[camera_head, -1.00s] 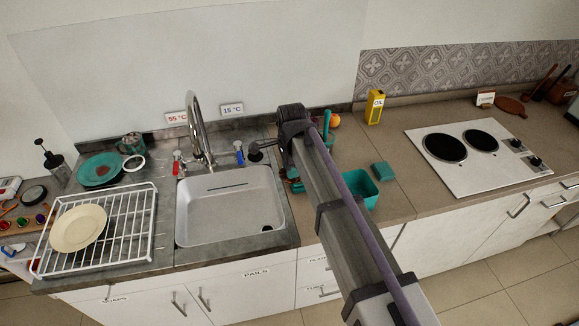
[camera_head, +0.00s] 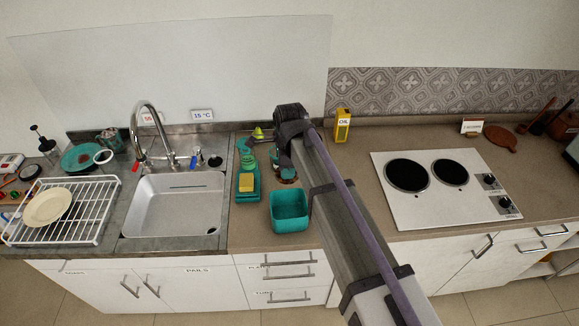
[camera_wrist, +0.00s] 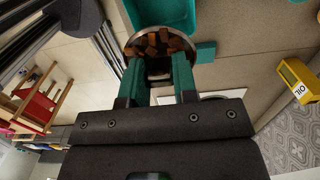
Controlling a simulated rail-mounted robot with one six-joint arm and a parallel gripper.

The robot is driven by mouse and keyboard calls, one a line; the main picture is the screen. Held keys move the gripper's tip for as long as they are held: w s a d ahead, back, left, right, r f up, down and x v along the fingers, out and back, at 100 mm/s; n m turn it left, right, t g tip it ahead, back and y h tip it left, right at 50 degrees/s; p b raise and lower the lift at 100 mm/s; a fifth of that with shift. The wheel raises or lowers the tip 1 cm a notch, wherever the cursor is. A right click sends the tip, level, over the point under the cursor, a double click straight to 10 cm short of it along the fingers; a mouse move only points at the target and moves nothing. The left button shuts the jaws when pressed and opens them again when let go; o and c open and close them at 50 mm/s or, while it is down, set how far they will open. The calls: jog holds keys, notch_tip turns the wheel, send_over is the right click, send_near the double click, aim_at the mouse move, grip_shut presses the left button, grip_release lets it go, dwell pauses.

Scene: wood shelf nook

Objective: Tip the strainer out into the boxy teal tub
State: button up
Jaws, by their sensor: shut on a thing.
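The boxy teal tub (camera_head: 289,212) stands open on the brown counter, right of the sink; part of it shows at the top of the wrist view (camera_wrist: 165,14). My gripper (camera_wrist: 158,68) is shut on the strainer (camera_wrist: 131,42), a round metal-rimmed bowl holding several brown chunks. In the wrist view the strainer is just short of the tub and looks level. In the head view the strainer (camera_head: 288,178) shows small behind the tub, partly hidden by my arm. How high it is above the counter I cannot tell.
A teal tray with a yellow sponge (camera_head: 247,183) lies left of the tub, beside the sink (camera_head: 175,203). A teal block (camera_wrist: 206,52) lies near the strainer in the wrist view. A yellow oil carton (camera_head: 342,125) stands behind; the hob (camera_head: 440,185) is to the right.

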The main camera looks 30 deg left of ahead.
jog(key=f+g+y+b, duration=0.1)
jog(key=d+f+g+y+b, duration=0.1)
jog(key=b, duration=0.1)
jog(key=w+f+y+b, duration=0.1)
jog(key=shift+d+f+g, duration=0.2)
jog(key=shift+g, duration=0.2)
jog(key=f+g+y+b, duration=0.1)
jog(key=g+y+b, duration=0.2)
jog(key=b, duration=0.5)
jog(key=f+g+y+b, duration=0.1)
jog(key=g+y+b, duration=0.3)
jog(key=b, duration=0.4)
jog(key=w+d+f+g+y+b, duration=0.1)
jog(key=f+g+y+b, duration=0.1)
jog(key=y+b, duration=0.4)
jog(key=shift+g+b, duration=0.7)
jog(key=shift+b, duration=0.85)
jog(key=shift+d, duration=0.1)
